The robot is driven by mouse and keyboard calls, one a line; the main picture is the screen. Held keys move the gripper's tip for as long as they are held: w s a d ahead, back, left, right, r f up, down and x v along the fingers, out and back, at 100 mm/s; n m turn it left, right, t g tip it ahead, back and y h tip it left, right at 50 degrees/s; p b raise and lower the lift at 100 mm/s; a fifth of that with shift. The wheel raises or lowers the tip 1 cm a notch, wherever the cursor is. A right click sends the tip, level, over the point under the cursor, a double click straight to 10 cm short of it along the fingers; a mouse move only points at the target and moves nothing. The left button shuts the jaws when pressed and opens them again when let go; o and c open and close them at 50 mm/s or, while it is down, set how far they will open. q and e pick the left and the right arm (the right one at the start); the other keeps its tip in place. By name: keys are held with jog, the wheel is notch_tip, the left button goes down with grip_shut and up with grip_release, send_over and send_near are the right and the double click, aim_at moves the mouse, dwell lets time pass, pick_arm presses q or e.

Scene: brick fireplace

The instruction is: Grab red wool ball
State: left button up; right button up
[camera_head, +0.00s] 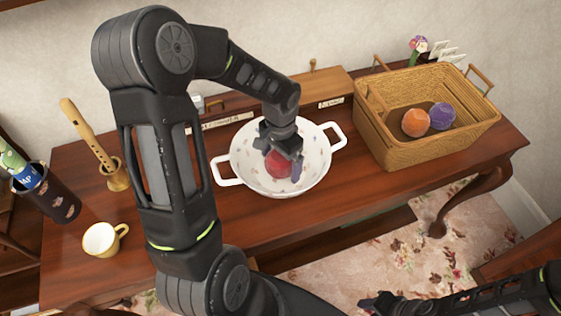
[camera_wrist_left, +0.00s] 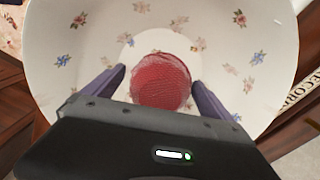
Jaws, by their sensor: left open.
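The red wool ball (camera_head: 278,164) lies in a white bowl (camera_head: 311,180) with a flower pattern and two side handles, on the wooden table. My left gripper (camera_head: 282,160) reaches down into the bowl from above and partly covers the ball. In the left wrist view the ball (camera_wrist_left: 161,82) sits between the two open purple-grey fingers of the left gripper (camera_wrist_left: 160,88). A small gap shows on the left side; I cannot tell whether the right finger touches it. My right gripper (camera_head: 375,303) is low at the right, over the carpet; its fingers are too unclear to judge.
A wicker basket (camera_head: 395,155) with an orange ball (camera_head: 415,123) and a purple ball (camera_head: 441,116) stands right of the bowl. A yellow cup (camera_head: 101,239), a recorder in a holder (camera_head: 117,178) and a dark container (camera_head: 52,196) stand at the left. Bare tabletop lies between bowl and basket.

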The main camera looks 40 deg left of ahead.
pick_arm(q)
jog(key=shift+c, duration=0.5)
jog(key=c, duration=1.4)
jog(key=shift+o, duration=0.2)
notch_tip(320, 180, up, 10)
jog(key=shift+b, duration=0.4)
